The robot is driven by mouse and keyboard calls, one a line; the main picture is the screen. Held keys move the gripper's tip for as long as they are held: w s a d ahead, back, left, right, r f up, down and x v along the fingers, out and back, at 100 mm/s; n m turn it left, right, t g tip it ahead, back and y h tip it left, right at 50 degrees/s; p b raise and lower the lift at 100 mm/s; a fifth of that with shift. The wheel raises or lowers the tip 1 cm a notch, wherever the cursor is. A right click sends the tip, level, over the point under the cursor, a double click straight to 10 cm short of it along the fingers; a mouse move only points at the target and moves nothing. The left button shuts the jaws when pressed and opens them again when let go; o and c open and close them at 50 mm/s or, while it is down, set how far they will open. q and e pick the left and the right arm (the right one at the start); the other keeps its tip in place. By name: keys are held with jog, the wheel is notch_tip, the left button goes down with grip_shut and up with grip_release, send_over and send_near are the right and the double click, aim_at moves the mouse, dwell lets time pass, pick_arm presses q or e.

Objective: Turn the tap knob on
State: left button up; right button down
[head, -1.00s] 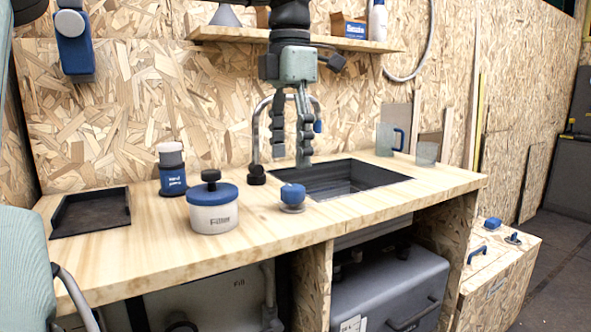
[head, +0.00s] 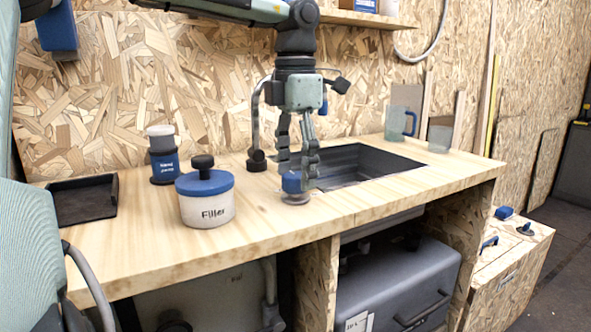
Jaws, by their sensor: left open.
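The blue-topped tap knob (head: 291,184) stands on a round metal base on the wooden counter, in front of the sink (head: 372,162). My left gripper (head: 298,178) points straight down at the knob with its fingers apart. One finger overlaps the knob's right side in the picture; the other comes down behind its left part. I cannot tell whether either finger touches the knob. The grey curved tap pipe (head: 256,118) rises from a dark base behind the gripper, which hides part of it. No water shows. My right gripper is not in view.
A white Filler jar (head: 207,208) with a blue lid stands left of the knob. Behind it is a blue and white hand-paste container (head: 164,165). A dark tray (head: 82,200) lies at the far left. A blue-handled clear cup (head: 403,115) stands behind the sink.

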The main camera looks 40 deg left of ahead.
pick_arm(q)
jog(key=shift+f, duration=0.1)
jog(key=c, duration=1.1)
jog(key=shift+c, duration=0.3)
